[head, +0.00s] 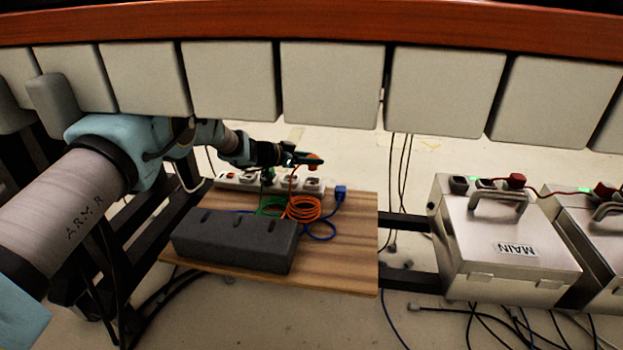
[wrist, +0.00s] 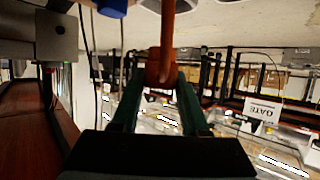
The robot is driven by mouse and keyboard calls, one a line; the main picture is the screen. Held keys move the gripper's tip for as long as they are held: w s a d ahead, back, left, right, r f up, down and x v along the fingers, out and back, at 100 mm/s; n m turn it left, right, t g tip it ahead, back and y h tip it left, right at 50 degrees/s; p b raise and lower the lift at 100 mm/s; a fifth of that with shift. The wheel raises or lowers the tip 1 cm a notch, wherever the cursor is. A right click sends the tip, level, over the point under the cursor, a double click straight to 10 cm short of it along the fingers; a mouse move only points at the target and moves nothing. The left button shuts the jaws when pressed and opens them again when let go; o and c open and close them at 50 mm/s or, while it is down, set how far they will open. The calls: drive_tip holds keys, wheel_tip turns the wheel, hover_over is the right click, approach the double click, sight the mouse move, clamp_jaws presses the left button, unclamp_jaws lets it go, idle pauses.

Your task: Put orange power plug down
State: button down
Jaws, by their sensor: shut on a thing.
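My gripper (head: 298,158), with dark green fingers, is shut on the orange power plug (head: 313,160). In the wrist view the plug (wrist: 161,68) sits between the fingertips (wrist: 160,85), its orange part running to the top edge. In the head view the gripper and plug are above the back of a wooden board (head: 340,255). An orange cable coil (head: 302,208) lies on the board below. A white power strip (head: 312,186) runs along the board's back, just below the gripper. A dark grey block (head: 238,243) with several slots lies at the front.
A blue plug (head: 340,192) stands at the strip's right end, with blue cable beside it. Green cable (head: 271,206) lies left of the orange coil. The metal MAIN box (head: 500,250) stands to the right. Grey panels (head: 331,85) hang above. The board's right front is clear.

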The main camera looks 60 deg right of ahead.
drive_tip(key=shift+f+b, duration=1.1)
drive_tip(key=shift+f, duration=1.5)
drive_tip(key=shift+f, duration=0.3)
drive_tip(key=shift+c, duration=2.1)
unclamp_jaws()
